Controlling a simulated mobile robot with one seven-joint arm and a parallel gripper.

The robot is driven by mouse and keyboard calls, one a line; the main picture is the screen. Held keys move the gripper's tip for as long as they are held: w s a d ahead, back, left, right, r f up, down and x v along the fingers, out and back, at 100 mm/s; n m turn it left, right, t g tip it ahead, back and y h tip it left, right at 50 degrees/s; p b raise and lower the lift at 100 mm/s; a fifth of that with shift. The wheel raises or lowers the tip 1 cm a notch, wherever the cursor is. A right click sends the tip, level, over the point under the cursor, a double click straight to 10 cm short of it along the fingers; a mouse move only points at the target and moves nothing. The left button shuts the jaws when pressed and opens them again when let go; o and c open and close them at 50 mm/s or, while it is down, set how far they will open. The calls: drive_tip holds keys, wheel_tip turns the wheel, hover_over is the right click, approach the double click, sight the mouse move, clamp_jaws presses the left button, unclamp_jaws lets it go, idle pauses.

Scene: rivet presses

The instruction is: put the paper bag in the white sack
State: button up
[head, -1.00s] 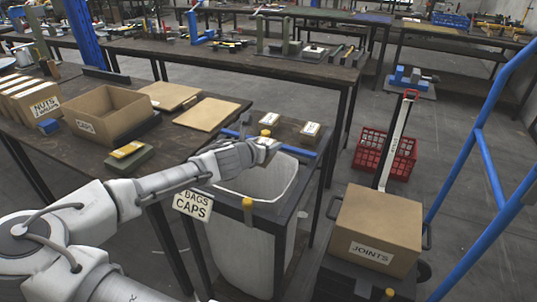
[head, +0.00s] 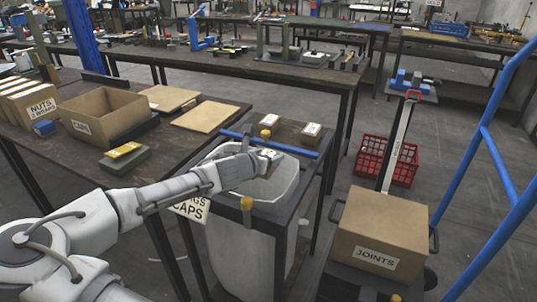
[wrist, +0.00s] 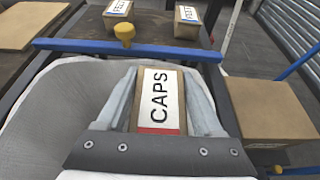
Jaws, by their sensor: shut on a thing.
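My gripper (head: 270,158) is shut on a small brown paper bag with a white label reading CAPS and a red stripe. The paper bag (wrist: 158,100) shows between the fingers in the wrist view. In the head view my gripper is over the open mouth of the white sack (head: 250,235), which hangs in a dark metal frame with a sign ending in CAPS. In the wrist view the sack's pale rim and lining (wrist: 75,95) spread around the gripper on the left. The bag's underside is hidden.
A blue bar (wrist: 65,44) with a yellow knob (wrist: 124,32) crosses the frame's far side. Two small labelled packs (head: 311,129) stand behind it. A JOINTS box (head: 378,230) is at right. An open cardboard box (head: 105,115) stands on the left table.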

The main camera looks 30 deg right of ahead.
drive_tip(key=o, duration=1.5)
drive_tip(key=shift+o, duration=0.2)
drive_tip(key=shift+a, duration=0.1)
drive_tip(key=p+v, duration=0.6)
drive_tip(key=v, duration=1.1)
drive_tip(key=shift+s+r+p, duration=0.15)
drive_tip(key=shift+r+p, duration=0.05)
drive_tip(key=shift+p, duration=0.1)
wheel_tip(320, 180, up, 26)
drive_tip(key=p, duration=2.8)
